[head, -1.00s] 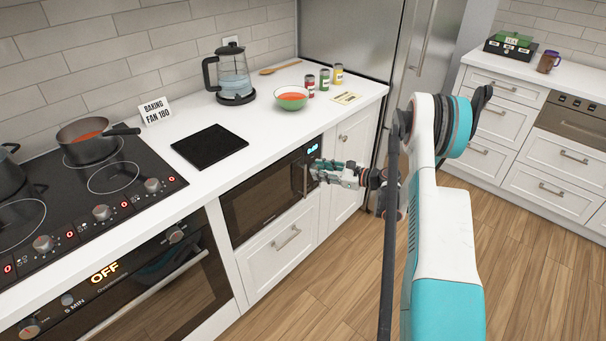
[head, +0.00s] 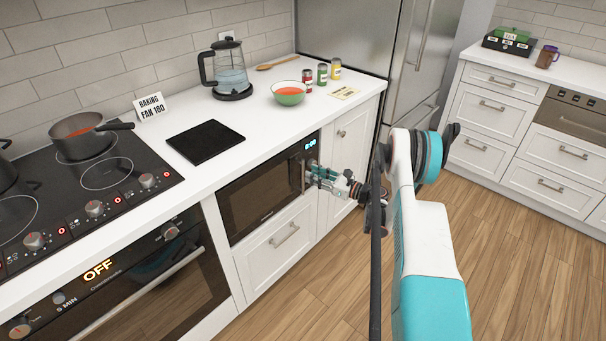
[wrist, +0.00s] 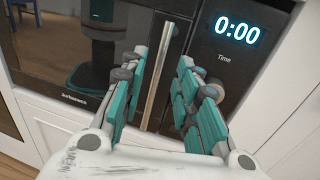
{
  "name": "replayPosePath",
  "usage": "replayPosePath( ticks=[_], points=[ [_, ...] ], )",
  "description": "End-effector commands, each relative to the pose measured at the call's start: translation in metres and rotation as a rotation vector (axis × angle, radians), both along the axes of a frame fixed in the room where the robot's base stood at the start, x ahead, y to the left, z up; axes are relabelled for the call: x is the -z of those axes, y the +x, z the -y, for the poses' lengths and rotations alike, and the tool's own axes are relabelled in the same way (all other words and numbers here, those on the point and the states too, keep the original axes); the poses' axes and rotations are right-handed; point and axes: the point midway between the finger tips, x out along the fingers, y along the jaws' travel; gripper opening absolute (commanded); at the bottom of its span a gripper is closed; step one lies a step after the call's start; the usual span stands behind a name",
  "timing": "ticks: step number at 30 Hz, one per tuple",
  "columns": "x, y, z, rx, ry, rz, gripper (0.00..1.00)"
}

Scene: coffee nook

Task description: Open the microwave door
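The microwave (head: 262,190) is built in under the counter, with a dark glass door that looks shut. Its upright metal handle (wrist: 158,75) stands near the right side of the door, left of the display (wrist: 236,29) reading 0:00. My gripper (head: 310,174) is at the handle in the head view. In the wrist view my gripper (wrist: 164,82) is open, with teal-padded fingers on either side of the handle. A gap shows between the handle and the right finger; the left finger is close to the handle, and I cannot tell if it touches.
A white drawer (head: 278,238) lies below the microwave, and a white cabinet door (head: 343,150) to its right. The oven (head: 125,285) is at the left. On the counter are a black mat (head: 206,142), bowl (head: 289,93) and kettle (head: 230,72). Wooden floor (head: 320,270) is clear in front.

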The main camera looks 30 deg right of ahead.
Motion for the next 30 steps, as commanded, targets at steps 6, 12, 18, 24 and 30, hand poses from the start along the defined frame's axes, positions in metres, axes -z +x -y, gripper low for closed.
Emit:
replayPosePath(
  ticks=[6,12,18,24,30],
  points=[
    [0.002,0.031,-0.02,-0.002,0.0,0.0,0.29],
    [0.001,0.045,-0.027,-0.001,-0.001,0.001,0.29],
    [0.0,0.047,-0.028,0.0,-0.001,0.001,0.29],
    [0.0,0.047,-0.028,0.0,-0.001,0.001,0.13],
    [0.0,0.047,-0.028,0.0,-0.001,0.001,0.0]
  ],
)
